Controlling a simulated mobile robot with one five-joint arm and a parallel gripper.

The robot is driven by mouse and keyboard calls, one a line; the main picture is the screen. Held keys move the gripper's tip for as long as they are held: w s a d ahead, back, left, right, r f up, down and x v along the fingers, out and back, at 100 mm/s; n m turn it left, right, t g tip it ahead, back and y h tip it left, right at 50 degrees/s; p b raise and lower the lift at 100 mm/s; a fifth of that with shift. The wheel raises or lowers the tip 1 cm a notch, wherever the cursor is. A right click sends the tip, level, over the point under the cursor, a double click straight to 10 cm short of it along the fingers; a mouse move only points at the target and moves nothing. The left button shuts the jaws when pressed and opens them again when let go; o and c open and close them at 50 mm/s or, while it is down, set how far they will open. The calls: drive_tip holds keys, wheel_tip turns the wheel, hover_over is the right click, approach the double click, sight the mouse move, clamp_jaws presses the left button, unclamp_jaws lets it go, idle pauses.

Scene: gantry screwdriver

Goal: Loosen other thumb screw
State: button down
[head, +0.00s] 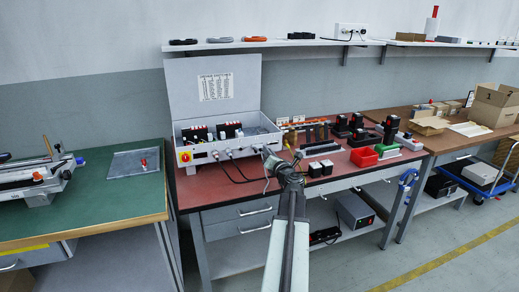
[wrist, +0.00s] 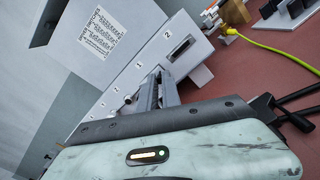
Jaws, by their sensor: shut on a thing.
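My gripper (head: 268,154) is at the right end of this front panel. In the wrist view the fingers of my gripper (wrist: 166,85) are close together against the numbered front panel (wrist: 140,62). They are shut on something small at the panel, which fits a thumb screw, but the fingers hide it. A small round metal fitting (wrist: 129,99) shows left of the fingers.
A yellow cable (wrist: 262,43) lies on the bench. Red and green bins (head: 364,156) stand further right.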

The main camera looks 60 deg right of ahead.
drive_tip(key=n, duration=0.6)
drive_tip(key=shift+n, duration=0.4)
drive_tip(key=n, duration=1.4)
drive_tip(key=shift+s+n, duration=0.1)
drive_tip(key=shift+n, duration=0.2)
drive_tip(key=c, duration=1.8)
unclamp_jaws()
drive_tip(key=shift+c, duration=0.2)
drive_tip(key=shift+o, duration=0.4)
